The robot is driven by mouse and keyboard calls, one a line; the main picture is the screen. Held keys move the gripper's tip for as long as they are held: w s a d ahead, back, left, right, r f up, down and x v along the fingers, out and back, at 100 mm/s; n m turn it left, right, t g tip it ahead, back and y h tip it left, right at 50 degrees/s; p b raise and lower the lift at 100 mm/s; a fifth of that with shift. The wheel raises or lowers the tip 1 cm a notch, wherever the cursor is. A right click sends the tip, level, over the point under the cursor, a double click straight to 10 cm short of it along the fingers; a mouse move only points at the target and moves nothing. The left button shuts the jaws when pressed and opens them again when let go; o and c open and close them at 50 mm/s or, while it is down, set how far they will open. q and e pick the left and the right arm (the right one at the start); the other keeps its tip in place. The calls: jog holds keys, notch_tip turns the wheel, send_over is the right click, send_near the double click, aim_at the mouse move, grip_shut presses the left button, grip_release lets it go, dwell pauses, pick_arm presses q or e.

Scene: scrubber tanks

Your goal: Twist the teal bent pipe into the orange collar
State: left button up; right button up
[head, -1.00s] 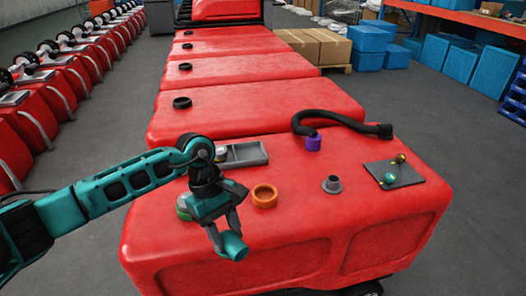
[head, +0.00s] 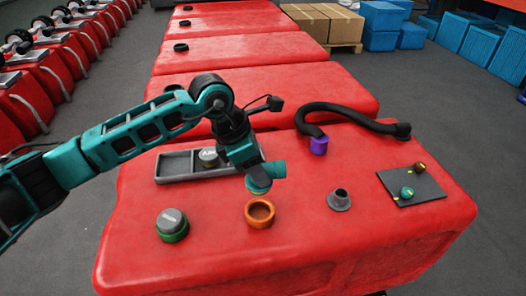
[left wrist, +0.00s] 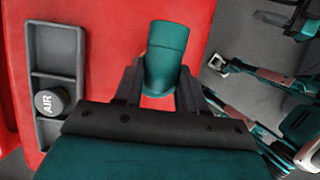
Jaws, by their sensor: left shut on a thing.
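The teal bent pipe (head: 273,172) is held by my left gripper (head: 250,168), which is shut on it. The pipe is above and slightly behind the orange collar (head: 260,223) in the head view, apart from it. The collar is a short open ring on the red tank top (head: 310,240). In the left wrist view the pipe (left wrist: 166,55) stands between the two fingers, and only a sliver of orange shows beside it. My right gripper (left wrist: 217,64) shows small at the right of the left wrist view, its fingers apart and empty.
A grey tray (head: 172,167) holds a cap marked AIR (left wrist: 48,102). A green-ringed cap (head: 172,224) sits front left. Right of the collar are a grey flanged stub (head: 339,200), a black hose (head: 355,115) with a purple end (head: 319,146), and a dark plate (head: 425,190) with small fittings.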

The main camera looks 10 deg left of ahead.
aim_at(259, 189)
pick_arm(q)
jog(key=shift+f, duration=0.1)
jog(key=shift+s+f+b, duration=0.15)
jog(key=shift+f+b, duration=1.25)
jog(key=shift+f, duration=0.8)
jog(key=shift+f+b, duration=0.4)
jog(key=shift+f, duration=0.3)
pick_arm(e)
jog(key=f, duration=0.1)
jog(key=a+f, duration=0.1)
jog(key=shift+a+f, duration=0.1)
jog(key=shift+f, duration=0.25)
pick_arm(q)
jog(key=shift+b, duration=0.3)
pick_arm(e)
jog(key=shift+f, duration=0.1)
pick_arm(q)
jog(key=shift+d+f, duration=0.1)
pick_arm(e)
jog(key=shift+s+f, duration=0.2)
jog(key=shift+f, duration=0.2)
